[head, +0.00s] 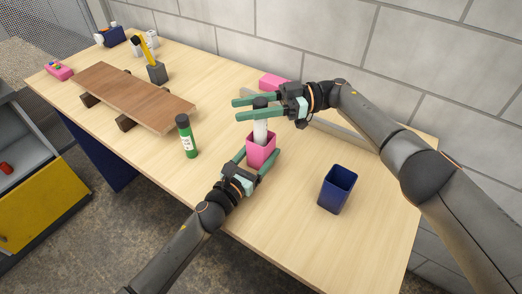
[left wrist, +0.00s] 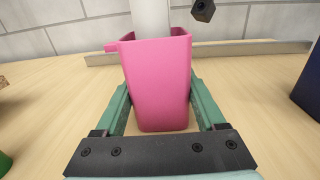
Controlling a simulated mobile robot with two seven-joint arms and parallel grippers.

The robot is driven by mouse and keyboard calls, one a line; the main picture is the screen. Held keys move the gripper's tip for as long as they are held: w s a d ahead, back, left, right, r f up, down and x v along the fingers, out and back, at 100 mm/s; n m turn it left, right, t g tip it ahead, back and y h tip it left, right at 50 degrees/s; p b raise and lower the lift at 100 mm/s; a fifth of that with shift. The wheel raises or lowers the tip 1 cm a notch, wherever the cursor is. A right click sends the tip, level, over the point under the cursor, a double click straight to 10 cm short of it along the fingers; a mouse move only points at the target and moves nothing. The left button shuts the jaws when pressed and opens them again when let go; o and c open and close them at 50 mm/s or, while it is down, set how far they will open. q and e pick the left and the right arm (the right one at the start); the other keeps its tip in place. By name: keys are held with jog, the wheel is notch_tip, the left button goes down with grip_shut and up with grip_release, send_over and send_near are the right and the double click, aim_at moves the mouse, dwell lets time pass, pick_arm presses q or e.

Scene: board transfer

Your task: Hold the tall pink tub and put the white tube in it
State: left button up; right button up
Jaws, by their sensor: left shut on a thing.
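A dark blue tub (head: 336,190) stands to the right. A green bottle (head: 187,137) stands to the left, near a raised wooden board (head: 127,95). A pink block (head: 273,81) lies behind, by a low rail (head: 345,133) along the wall. Bare table lies between the tubs.

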jog(key=o, duration=0.4)
notch_tip(320, 180, up, 10)
dwell(0.6)
pick_arm(q)
jog(key=o, duration=1.3)
jog(key=v, duration=1.2)
jog(key=shift+f, duration=0.1)
